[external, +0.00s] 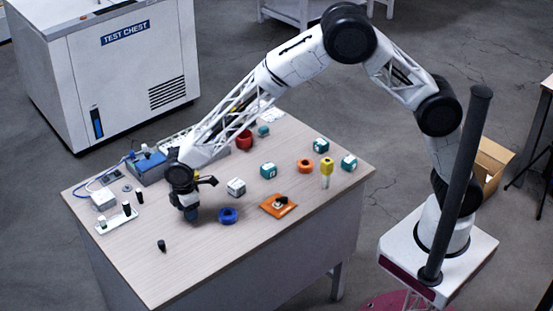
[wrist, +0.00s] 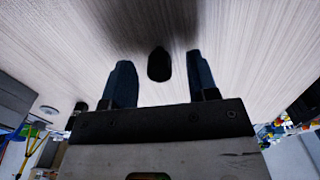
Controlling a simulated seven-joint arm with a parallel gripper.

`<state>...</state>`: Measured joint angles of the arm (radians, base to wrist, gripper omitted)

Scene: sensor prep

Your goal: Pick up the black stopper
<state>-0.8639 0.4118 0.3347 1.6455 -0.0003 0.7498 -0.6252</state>
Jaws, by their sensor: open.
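The black stopper (external: 161,246) stands alone on the pale wood table near its front left edge. In the external view, my gripper (external: 190,213) is above the table, to the right of the stopper and farther back, apart from it. In the wrist view, a dark rounded piece that looks like the stopper (wrist: 159,66) appears between the two blue-grey fingertips of my gripper (wrist: 160,76), with clear gaps on both sides. My gripper is open and empty.
A white block with black pegs (external: 116,221) stands left of my gripper. A blue ring (external: 228,215), a white cube (external: 236,187) and an orange plate (external: 268,206) lie to its right. Table around the stopper is clear. A test chest (external: 125,70) stands behind.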

